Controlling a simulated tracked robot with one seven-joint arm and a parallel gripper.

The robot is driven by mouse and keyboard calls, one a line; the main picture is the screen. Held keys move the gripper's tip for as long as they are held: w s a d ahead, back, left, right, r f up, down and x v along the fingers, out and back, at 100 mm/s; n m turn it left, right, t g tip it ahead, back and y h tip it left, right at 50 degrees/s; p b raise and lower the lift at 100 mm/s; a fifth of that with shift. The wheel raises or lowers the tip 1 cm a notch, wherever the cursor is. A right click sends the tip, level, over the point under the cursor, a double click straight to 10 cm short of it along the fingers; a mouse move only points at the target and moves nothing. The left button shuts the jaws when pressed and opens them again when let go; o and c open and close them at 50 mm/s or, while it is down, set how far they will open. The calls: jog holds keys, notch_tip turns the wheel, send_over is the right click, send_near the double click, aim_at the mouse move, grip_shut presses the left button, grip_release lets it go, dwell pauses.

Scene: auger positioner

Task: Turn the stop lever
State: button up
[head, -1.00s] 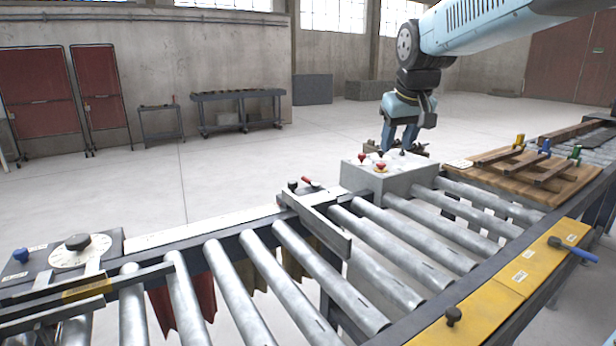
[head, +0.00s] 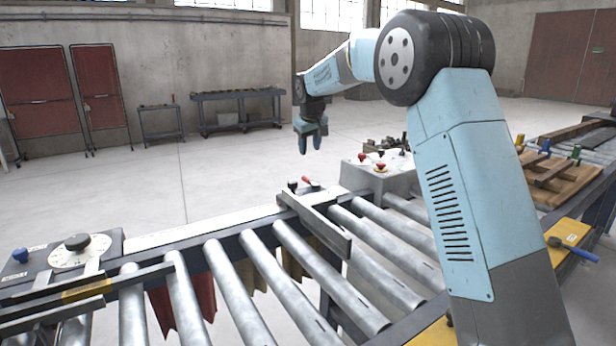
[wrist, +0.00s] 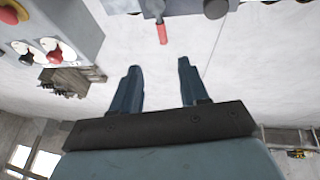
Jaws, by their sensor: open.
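The stop lever, with its red grip (head: 311,182), sits on the far rail of the roller conveyor, at the end of a grey stop bar (head: 322,228) that lies across the rollers. In the wrist view the red grip (wrist: 162,34) shows near the top, ahead of the fingers and roughly in line with the gap between them. My gripper (head: 310,149) hangs above the lever, fingers down, apart from it. In the wrist view my gripper (wrist: 159,68) is open, with nothing between its fingers.
A black knob (head: 292,186) stands beside the lever; it also shows in the wrist view (wrist: 216,9). A grey control box (head: 392,181) with red buttons is to the right. A dial (head: 78,250) is at far left. Open floor lies behind the conveyor.

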aim_at(307, 179)
jog(key=x, duration=1.4)
jog(key=shift+w+a+f, duration=0.15)
jog(key=shift+w+a, duration=0.05)
jog(key=shift+a, duration=0.15)
jog(key=shift+c, duration=0.4)
grip_shut()
jog(key=shift+d, duration=0.1)
